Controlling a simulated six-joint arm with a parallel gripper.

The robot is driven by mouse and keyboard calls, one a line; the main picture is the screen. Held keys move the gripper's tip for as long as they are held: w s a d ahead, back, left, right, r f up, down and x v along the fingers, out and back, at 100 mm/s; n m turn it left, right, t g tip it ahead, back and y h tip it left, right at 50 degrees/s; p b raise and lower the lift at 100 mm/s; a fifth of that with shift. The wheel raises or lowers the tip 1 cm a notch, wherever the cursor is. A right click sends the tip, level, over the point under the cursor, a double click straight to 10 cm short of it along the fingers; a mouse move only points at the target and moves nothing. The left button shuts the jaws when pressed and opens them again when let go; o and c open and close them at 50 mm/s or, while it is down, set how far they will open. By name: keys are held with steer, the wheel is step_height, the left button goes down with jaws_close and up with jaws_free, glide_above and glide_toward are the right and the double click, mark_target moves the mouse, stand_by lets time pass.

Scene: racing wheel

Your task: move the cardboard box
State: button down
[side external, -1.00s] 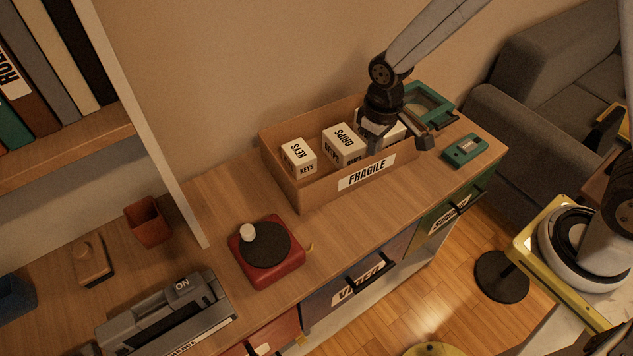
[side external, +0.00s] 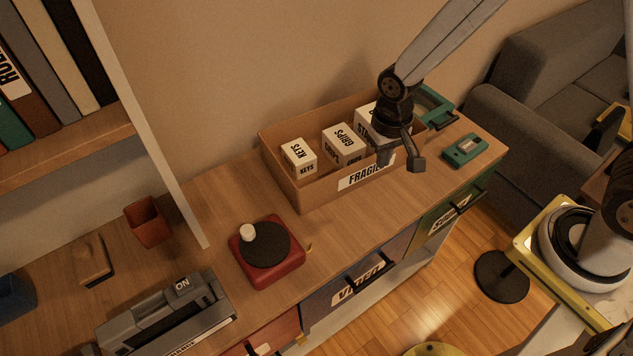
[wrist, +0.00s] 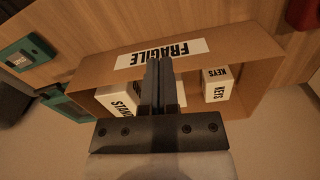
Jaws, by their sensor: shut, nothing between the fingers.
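The cardboard box (side external: 291,190) is open-topped, with a white FRAGILE label on its front wall. It stands on the wooden cabinet top against the back wall. Inside are white blocks marked KEYS (side external: 299,157), GRIPS (side external: 344,144) and one starting with STA (side external: 366,122), partly hidden by my arm. My gripper (side external: 416,163) is shut and empty, around the front right part of the box in the side view, covering the label's end. In the wrist view my shut fingers (wrist: 157,78) overlap the box (wrist: 238,42) below its label. Whether they touch it I cannot tell.
A green case (side external: 436,104) is at the box's right end, and a small green device (side external: 465,151) lies right of it. A red turntable (side external: 267,252) sits front left. Clear wood lies between turntable and box, and along the front edge.

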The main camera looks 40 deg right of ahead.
step_height(320, 180, down, 9)
steer(key=shift+w+d+r, duration=0.1)
steer(key=shift+w+d, duration=0.1)
steer(key=shift+w, duration=0.85)
steer(key=shift+w+d, duration=0.2)
steer(key=shift+w, duration=0.7)
steer(key=shift+w, duration=0.1)
steer(key=shift+w+d, duration=0.25)
steer(key=shift+w, duration=0.8)
steer(key=shift+w+d, duration=0.2)
steer(key=shift+w, duration=0.8)
steer(key=shift+s, duration=0.1)
